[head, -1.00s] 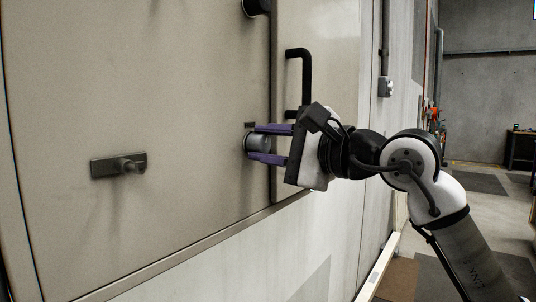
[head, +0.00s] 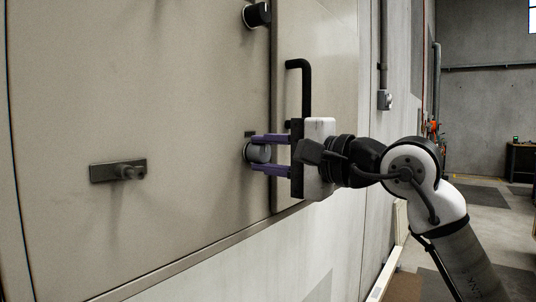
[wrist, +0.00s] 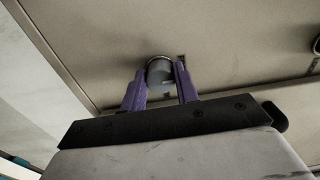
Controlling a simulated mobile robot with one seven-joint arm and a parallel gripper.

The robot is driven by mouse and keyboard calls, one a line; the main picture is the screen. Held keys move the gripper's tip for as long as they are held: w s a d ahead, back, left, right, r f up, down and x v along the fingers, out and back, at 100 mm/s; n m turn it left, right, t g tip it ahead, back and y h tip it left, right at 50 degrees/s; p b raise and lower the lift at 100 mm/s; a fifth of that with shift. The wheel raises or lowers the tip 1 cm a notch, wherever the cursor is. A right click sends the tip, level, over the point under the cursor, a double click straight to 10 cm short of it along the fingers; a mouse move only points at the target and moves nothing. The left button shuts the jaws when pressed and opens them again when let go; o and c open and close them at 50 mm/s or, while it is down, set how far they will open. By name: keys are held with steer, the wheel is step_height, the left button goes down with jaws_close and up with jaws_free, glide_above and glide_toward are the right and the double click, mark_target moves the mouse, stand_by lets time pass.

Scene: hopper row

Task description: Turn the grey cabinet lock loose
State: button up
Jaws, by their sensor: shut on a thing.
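The grey cabinet lock (head: 257,153) is a short round knob on the beige cabinet door, near the door's right edge. It also shows in the wrist view (wrist: 159,74). My gripper (head: 258,153) has its two purple fingers on opposite sides of the lock, one above and one below in the head view. In the wrist view my gripper (wrist: 160,78) is shut on the lock, which sits between the fingertips. The fingers cover part of the lock's sides.
A grey plate with a stub handle (head: 118,171) is on the door to the left. A black round knob (head: 257,14) is above the lock. A black bar handle (head: 304,88) stands out close to my gripper. The floor at right is open.

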steer(key=o, duration=1)
steer(key=v, duration=1.3)
steer(key=shift+s+d+b, duration=0.25)
steer(key=shift+d+b, duration=0.05)
steer(key=shift+b, duration=0.1)
